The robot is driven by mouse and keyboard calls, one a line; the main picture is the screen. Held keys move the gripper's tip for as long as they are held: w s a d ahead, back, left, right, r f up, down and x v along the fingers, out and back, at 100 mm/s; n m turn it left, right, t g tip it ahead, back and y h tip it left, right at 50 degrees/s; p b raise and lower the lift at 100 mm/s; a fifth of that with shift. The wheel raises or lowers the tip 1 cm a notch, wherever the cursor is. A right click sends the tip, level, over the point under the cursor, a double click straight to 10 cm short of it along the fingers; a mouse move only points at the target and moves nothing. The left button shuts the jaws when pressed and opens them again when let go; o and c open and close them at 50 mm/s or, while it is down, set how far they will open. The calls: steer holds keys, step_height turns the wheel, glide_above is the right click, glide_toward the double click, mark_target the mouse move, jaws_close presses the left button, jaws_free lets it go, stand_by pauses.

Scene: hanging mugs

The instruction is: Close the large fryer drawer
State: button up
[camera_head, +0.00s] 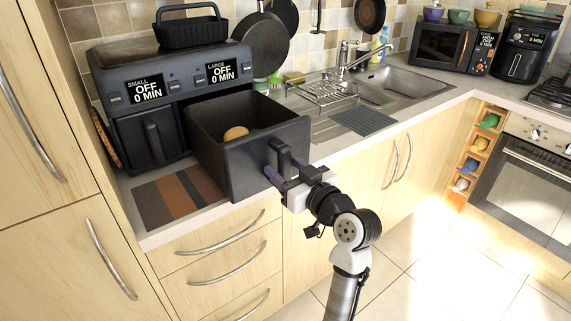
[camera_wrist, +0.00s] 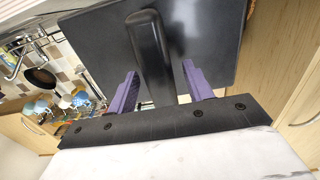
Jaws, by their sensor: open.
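The large fryer drawer (camera_head: 250,152) is dark grey and pulled out from the right side of the double fryer (camera_head: 170,75). A round brown item (camera_head: 235,133) lies inside it. The drawer's upright handle (camera_head: 278,157) is at its front; it also shows in the wrist view (camera_wrist: 150,60). My gripper (camera_head: 283,172) is at the drawer front. In the wrist view, its purple fingers (camera_wrist: 160,88) stand apart on either side of the handle, with gaps visible. The small fryer drawer (camera_head: 148,138) on the left is shut.
A black basket (camera_head: 187,30) sits on top of the fryer. A striped mat (camera_head: 178,199) lies on the counter below the drawers. A wire rack (camera_head: 325,92) and sink (camera_head: 400,84) are to the right. Wooden cabinets with bar handles (camera_head: 228,265) stand below the counter.

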mark_target(222, 116)
steer(key=shift+w+a, duration=0.15)
jaws_close()
steer(key=b+x, duration=0.4)
steer(key=x, duration=2.3)
steer(key=shift+w+a+f, duration=0.1)
steer(key=shift+w+a, duration=0.1)
steer(key=shift+w, duration=0.15)
jaws_free()
steer(key=shift+s, duration=0.1)
steer(key=shift+d, duration=0.1)
steer(key=b+v, duration=0.3)
steer(key=v, duration=1)
steer(key=shift+s+d, duration=0.2)
steer(key=shift+s, duration=0.15)
